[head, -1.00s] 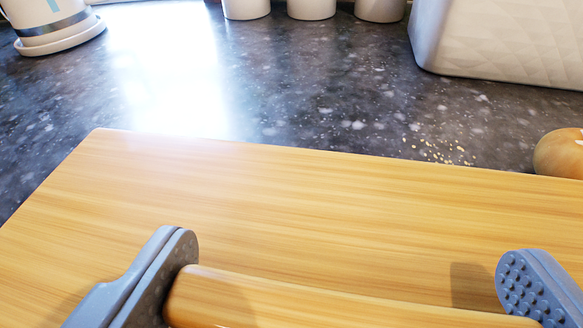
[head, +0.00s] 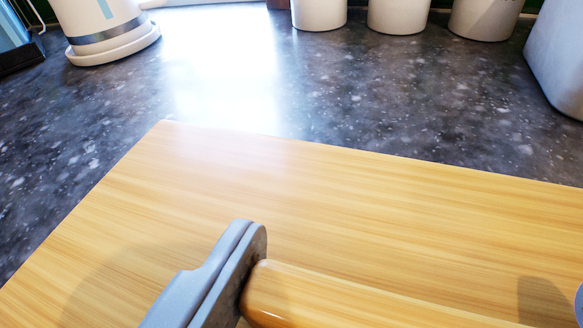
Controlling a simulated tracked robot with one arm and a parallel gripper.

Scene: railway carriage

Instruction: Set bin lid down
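The bin lid (head: 330,185) is a flat, light wooden board with a wooden bar handle (head: 350,300) on top. It fills the lower part of the head view, and its right side and near side are cut off. My gripper (head: 420,295) has its grey left finger against the left end of the handle. Only a sliver of the right finger shows at the right edge. The handle spans between the two fingers, and its right end is out of view. Whether the lid's underside touches anything is hidden.
The dark speckled worktop (head: 90,130) lies behind and left of the lid, clear near its far edge. A white kettle-like vessel (head: 100,20) stands at the back left. White canisters (head: 398,15) line the back. A white container (head: 560,60) stands at the right.

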